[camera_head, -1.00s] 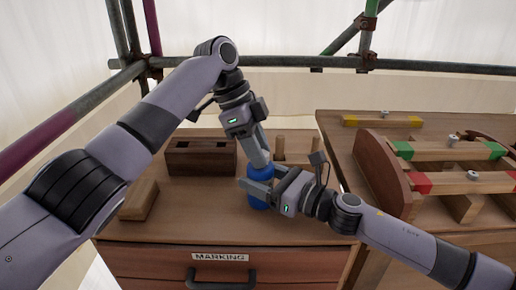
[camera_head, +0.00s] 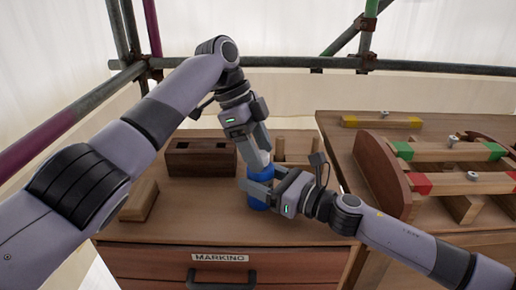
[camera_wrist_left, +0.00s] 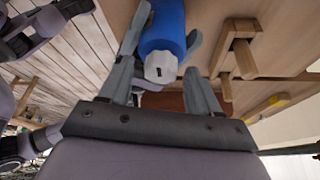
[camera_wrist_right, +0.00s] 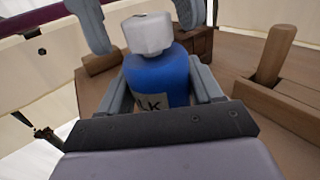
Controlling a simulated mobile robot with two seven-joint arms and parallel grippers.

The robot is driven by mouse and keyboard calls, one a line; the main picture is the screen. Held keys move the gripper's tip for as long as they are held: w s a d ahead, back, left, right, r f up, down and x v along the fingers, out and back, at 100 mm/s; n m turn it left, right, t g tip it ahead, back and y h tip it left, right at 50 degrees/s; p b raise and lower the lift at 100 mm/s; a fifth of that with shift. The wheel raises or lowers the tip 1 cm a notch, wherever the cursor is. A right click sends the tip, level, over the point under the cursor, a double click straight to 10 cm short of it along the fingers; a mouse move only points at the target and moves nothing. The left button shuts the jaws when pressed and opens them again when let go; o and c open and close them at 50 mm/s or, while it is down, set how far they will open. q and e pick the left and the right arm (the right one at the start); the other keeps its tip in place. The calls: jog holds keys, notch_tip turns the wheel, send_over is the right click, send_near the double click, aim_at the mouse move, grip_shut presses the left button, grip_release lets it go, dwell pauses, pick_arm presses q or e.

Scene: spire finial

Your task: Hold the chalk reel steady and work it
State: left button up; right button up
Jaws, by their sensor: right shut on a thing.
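The chalk reel is a blue bottle-shaped body (camera_head: 258,202) with a white faceted cap (camera_wrist_right: 148,33), upright on the wooden top of the cabinet. Part of a label reading "LK" shows in the right wrist view. My right gripper (camera_head: 258,187) is shut around the blue body (camera_wrist_right: 160,78) from the side. My left gripper (camera_wrist_left: 160,80) comes from above, its fingers open on either side of the cap (camera_wrist_left: 160,67), with gaps visible. A dark slot shows in the cap's top.
A dark wooden block with holes (camera_head: 200,157) stands behind left, a small block (camera_head: 139,200) at the left edge. A wooden rack with upright pegs (camera_wrist_right: 275,55) is behind right. A slatted frame with red and green ends (camera_head: 450,165) stands further right.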

jog(key=shift+f, duration=0.1)
pick_arm(q)
jog(key=v, duration=0.7)
jog(key=shift+r, duration=0.25)
pick_arm(e)
jog(key=o, duration=1.2)
